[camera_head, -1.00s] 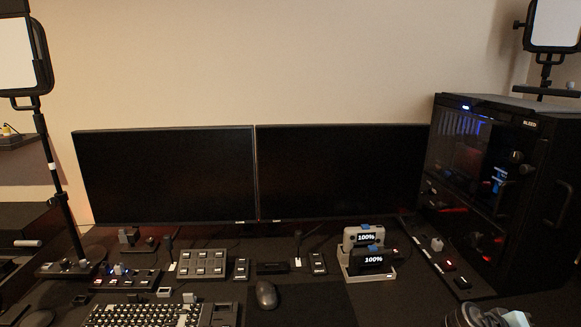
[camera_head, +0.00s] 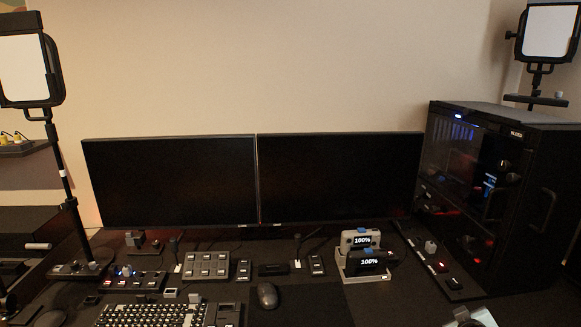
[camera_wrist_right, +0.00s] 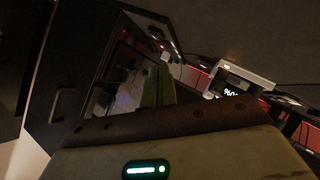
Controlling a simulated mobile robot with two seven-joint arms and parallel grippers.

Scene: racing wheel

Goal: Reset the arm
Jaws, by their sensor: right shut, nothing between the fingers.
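My right gripper (camera_wrist_right: 157,84) shows in the right wrist view as greenish fingers, closed together with nothing between them. Its body, with a green light, fills the lower part of that view. In the head view only a grey piece of my right arm shows at the bottom right edge. My left arm and gripper are not in view. In the right wrist view the fingers overlap the dark PC case (camera_wrist_right: 95,60) behind them; I cannot tell the distance. The same PC case (camera_head: 475,190) stands at the right of the desk in the head view.
Two dark monitors (camera_head: 170,182) stand along the back. A keyboard (camera_head: 150,315), a mouse (camera_head: 267,295), a button box (camera_head: 207,265) and a dock with 100% displays (camera_head: 365,258) cover the desk. Lamps on stands flank the desk. A dark mat (camera_head: 320,305) beside the mouse is clear.

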